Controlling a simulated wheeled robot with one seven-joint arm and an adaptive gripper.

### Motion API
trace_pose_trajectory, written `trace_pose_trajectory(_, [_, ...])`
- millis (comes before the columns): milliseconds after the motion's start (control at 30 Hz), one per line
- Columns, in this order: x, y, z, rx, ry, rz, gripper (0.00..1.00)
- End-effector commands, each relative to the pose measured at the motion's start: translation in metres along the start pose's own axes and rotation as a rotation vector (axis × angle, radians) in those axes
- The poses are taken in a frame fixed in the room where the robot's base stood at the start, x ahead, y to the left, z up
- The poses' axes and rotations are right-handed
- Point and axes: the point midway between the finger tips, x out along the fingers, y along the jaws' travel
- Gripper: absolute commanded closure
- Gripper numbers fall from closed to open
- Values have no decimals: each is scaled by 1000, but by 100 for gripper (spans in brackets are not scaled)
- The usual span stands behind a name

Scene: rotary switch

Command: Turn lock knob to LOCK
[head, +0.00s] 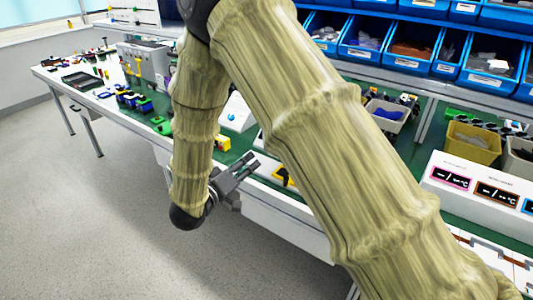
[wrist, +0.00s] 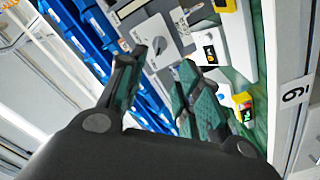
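My gripper (head: 247,172) hangs near the front edge of the bench in the head view. In the wrist view my gripper (wrist: 160,62) is open, with a gap between its two dark fingers and nothing in it. Beyond the fingertips is a light grey panel (wrist: 150,28) that carries a small dark knob-like part close to the fingertip gap. The fingers stand in front of part of this panel. I cannot read any LOCK marking, and I cannot tell which way the knob points. My arm hides much of the panel area in the head view.
The green-topped bench (head: 240,143) holds a yellow box (head: 222,142) and a white box with a blue button (head: 233,113). Blue bins (head: 362,40) line the shelf behind. A white display unit (head: 480,190) stands at the right. Open floor (head: 90,200) lies at the left.

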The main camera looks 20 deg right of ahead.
Motion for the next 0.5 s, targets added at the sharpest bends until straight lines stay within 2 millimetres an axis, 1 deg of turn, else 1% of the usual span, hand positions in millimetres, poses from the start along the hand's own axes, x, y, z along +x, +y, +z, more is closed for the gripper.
trace_pose_trajectory(167, [14, 2, -2, -1, -2, 7, 66])
trace_pose_trajectory(500, [69, 3, -1, 0, -4, 6, 66])
